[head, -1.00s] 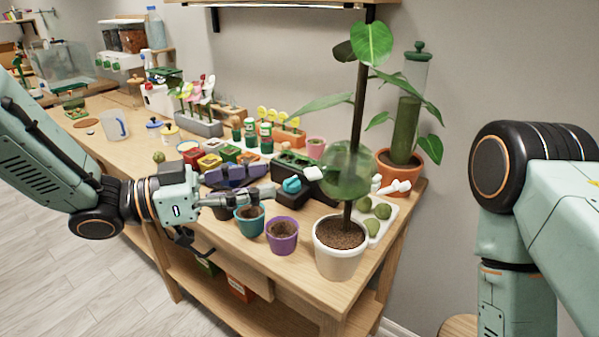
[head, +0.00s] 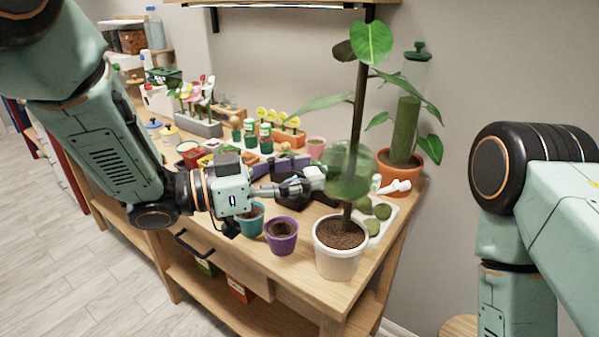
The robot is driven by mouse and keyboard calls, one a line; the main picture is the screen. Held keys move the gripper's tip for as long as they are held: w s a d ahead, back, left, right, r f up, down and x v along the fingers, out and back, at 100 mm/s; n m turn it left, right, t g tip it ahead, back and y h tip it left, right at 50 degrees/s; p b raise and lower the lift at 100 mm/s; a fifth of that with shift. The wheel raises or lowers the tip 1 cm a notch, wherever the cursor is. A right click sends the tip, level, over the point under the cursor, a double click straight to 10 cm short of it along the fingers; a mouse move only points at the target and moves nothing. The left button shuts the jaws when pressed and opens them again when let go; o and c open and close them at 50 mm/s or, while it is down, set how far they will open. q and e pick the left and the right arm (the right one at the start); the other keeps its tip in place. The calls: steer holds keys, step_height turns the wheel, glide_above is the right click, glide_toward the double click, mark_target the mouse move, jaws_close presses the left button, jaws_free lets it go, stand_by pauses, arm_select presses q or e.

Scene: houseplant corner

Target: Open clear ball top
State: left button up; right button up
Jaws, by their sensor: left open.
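A clear, greenish ball (head: 349,169) sits around the dark stem of the tall plant, above its white pot (head: 340,262). My left gripper (head: 308,186) reaches in from the left over the bench. It is open, with its fingertips just left of the ball. I cannot tell whether they touch it. A small white piece (head: 315,173) shows at the fingertips; whether it lies between them is unclear. The ball's seam or catch is too small to make out. My right arm stands at the right, its gripper out of view.
Purple (head: 282,237) and teal (head: 251,219) pots of soil stand below my left gripper. A tray of green balls (head: 377,213) lies right of the plant. A terracotta pot (head: 399,175) with a moss pole stands behind. Several small pots and plant tags crowd the bench.

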arm_select(q)
jaws_close()
stand_by(0.4)
